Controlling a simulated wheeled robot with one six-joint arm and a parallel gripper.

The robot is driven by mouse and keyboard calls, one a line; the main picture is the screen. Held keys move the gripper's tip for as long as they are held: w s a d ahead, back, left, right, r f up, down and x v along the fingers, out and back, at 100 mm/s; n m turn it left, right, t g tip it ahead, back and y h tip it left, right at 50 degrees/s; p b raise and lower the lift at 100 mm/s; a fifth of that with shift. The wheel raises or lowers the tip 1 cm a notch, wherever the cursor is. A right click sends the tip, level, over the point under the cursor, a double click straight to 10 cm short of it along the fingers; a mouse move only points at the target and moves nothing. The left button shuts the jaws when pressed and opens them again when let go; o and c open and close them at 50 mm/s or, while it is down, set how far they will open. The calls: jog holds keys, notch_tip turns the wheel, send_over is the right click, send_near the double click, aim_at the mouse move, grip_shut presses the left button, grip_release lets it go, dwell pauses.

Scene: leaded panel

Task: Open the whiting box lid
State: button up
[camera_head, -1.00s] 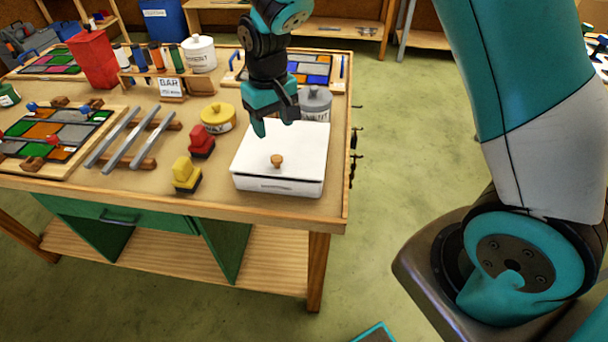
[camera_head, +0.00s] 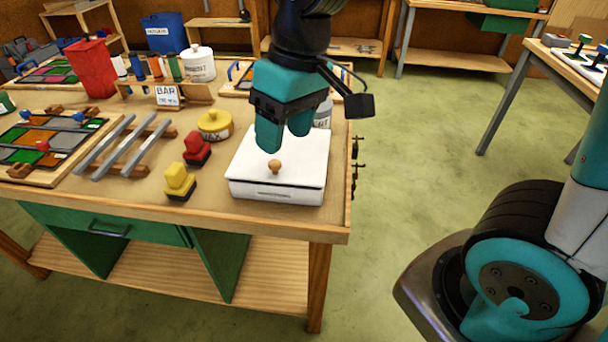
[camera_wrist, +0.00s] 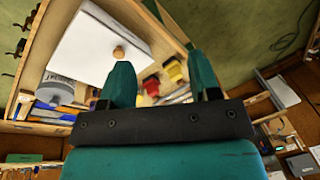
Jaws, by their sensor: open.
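The whiting box (camera_head: 276,190) is a white, flat box at the right front of the workbench. Its white lid (camera_head: 305,160) lies shut on it, with a small round wooden knob (camera_head: 275,167) on top. In the wrist view the lid (camera_wrist: 90,55) and knob (camera_wrist: 119,52) show at upper left, beyond the fingers. My gripper (camera_head: 284,140) is open and empty, above the back part of the lid and apart from the knob. In the wrist view my gripper (camera_wrist: 162,84) has its two teal fingers spread wide.
A yellow brush-like block (camera_head: 180,182), a red one (camera_head: 197,150) and a yellow tin (camera_head: 214,125) stand left of the box. A grey lidded pot (camera_head: 323,115) is behind it, partly hidden by my gripper. The bench's right edge is close to the box.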

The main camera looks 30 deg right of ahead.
jog(key=s+a+f+n+y+b, duration=0.1)
jog(key=s, duration=0.6)
jog(key=shift+s+n+b, duration=0.2)
jog(key=shift+n+b, duration=0.1)
